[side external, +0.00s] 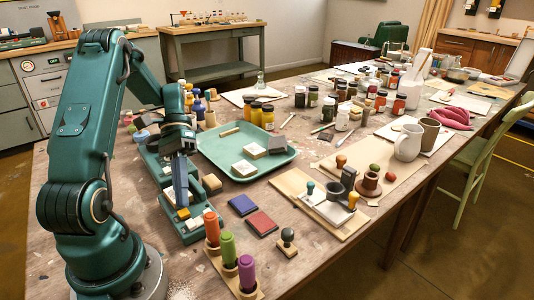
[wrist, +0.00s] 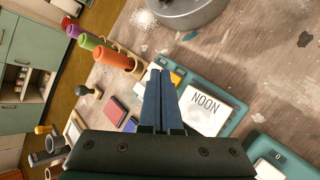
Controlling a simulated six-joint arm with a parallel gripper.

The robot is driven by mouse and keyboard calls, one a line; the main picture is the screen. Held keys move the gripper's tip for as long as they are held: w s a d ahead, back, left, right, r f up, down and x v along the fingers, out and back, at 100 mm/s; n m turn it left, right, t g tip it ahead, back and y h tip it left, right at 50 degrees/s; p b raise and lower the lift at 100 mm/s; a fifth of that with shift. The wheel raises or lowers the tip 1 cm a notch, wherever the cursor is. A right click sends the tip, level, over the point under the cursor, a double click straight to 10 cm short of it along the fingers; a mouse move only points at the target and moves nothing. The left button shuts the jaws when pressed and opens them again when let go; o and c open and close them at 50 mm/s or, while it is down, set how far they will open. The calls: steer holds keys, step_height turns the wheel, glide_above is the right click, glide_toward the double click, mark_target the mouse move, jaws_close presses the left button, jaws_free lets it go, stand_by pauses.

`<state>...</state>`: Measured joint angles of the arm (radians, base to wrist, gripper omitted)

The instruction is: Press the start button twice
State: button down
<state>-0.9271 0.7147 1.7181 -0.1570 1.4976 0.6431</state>
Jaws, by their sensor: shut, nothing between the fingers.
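My gripper (side external: 181,203) points down over the near end of a green unit on the table, its blue fingers together with nothing between them. In the wrist view my gripper (wrist: 160,72) shows its closed fingertips beside a green unit (wrist: 228,100) with a white panel (wrist: 204,112) reading "NOON". A yellow piece (wrist: 176,77) on this unit is partly hidden behind the fingertips. No marking that reads "start" is legible, so I cannot tell which part is the start button. Whether the fingertips touch the unit is unclear.
Orange, green and purple cylinders (side external: 228,247) stand in a wooden rack close by. Blue and red pads (side external: 262,223) and a stamp (side external: 288,241) lie to the right. A green tray (side external: 280,160) with blocks is behind. Paint jars (side external: 342,118) crowd the table further back.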

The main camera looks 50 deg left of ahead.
steer(key=shift+f, duration=0.15)
steer(key=shift+f, duration=0.3)
steer(key=shift+f, duration=0.45)
stand_by(0.9)
steer(key=shift+r, duration=0.9)
steer(key=shift+r, duration=2.5)
stand_by(0.8)
